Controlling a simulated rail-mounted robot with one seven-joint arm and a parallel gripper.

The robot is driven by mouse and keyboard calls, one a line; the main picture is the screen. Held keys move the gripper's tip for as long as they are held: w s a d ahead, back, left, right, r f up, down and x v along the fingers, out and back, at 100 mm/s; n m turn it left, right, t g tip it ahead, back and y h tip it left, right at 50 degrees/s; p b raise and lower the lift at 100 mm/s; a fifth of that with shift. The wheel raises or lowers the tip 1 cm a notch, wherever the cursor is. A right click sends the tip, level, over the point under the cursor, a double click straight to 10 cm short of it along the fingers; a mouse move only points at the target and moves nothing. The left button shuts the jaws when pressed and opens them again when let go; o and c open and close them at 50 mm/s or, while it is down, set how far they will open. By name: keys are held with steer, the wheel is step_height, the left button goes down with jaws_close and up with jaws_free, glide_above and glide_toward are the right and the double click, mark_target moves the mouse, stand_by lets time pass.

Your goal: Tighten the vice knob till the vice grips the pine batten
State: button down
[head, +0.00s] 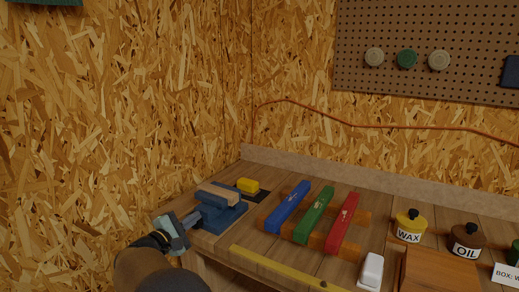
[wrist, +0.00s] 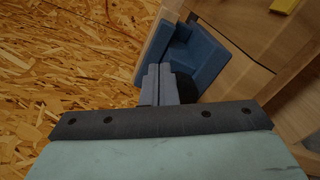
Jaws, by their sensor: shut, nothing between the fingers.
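The blue vice (head: 222,216) stands at the left end of the bench, with the pale pine batten (head: 222,192) between its jaws. Whether the jaws touch the batten I cannot tell. My gripper (head: 196,216) is at the vice's near left side, fingers together and empty. In the wrist view the gripper's fingers (wrist: 160,72) point at the blue vice body (wrist: 202,55). A dark round part, probably the vice knob (wrist: 187,88), shows just right of the fingers, partly hidden by them. In the head view the knob cannot be made out.
A yellow block (head: 248,186) sits behind the vice. Blue (head: 288,207), green (head: 314,215) and red (head: 342,223) tools lie on a wooden rack to the right. A yellow strip (head: 280,270) runs along the front. WAX (head: 410,227) and OIL (head: 466,240) jars stand far right.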

steer(key=shift+f+b, duration=0.25)
steer(key=shift+b, duration=0.05)
stand_by(0.5)
steer(key=shift+s+d+f+b, duration=0.2)
steer(key=shift+d+f+b, duration=0.3)
steer(key=shift+b, duration=0.85)
steer(key=shift+s+f+b, duration=0.2)
steer(key=shift+f+b, duration=0.65)
steer(key=shift+b, duration=0.45)
steer(key=shift+d+b, duration=0.25)
steer(key=shift+b, duration=0.05)
steer(key=v, duration=0.6)
steer(key=shift+s+r+b, duration=0.15)
steer(key=shift+b, duration=0.15)
steer(key=shift+d, duration=0.15)
